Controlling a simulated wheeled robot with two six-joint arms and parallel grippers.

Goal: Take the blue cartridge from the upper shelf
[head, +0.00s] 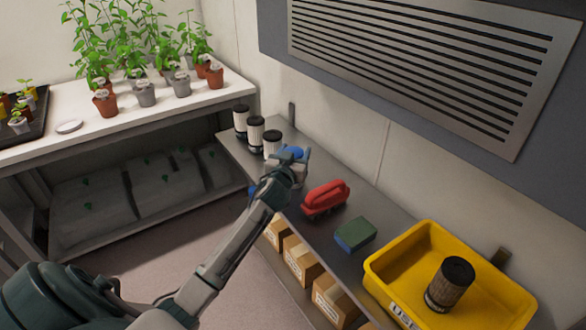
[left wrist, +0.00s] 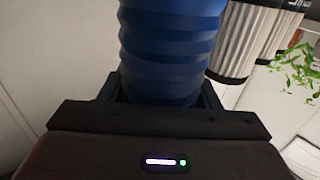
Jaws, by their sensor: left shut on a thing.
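The blue cartridge (left wrist: 170,50) fills the upper middle of the left wrist view, with a ribbed side. In the head view only a small part of the blue cartridge (head: 291,152) shows above my gripper. My left gripper (head: 290,168) is shut on it, with one dark jaw on each side in the left wrist view (left wrist: 168,100). The upper shelf (head: 369,215) is the grey board along the wall. I cannot tell whether the cartridge touches the shelf. My right gripper is not in view.
Several white cartridges with black caps (head: 256,132) stand just left of my gripper. A red-handled brush (head: 325,197), a green and blue sponge (head: 354,234) and a yellow bin (head: 402,246) holding a brown used cartridge (head: 449,284) are to the right. Cardboard boxes (head: 302,262) sit below.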

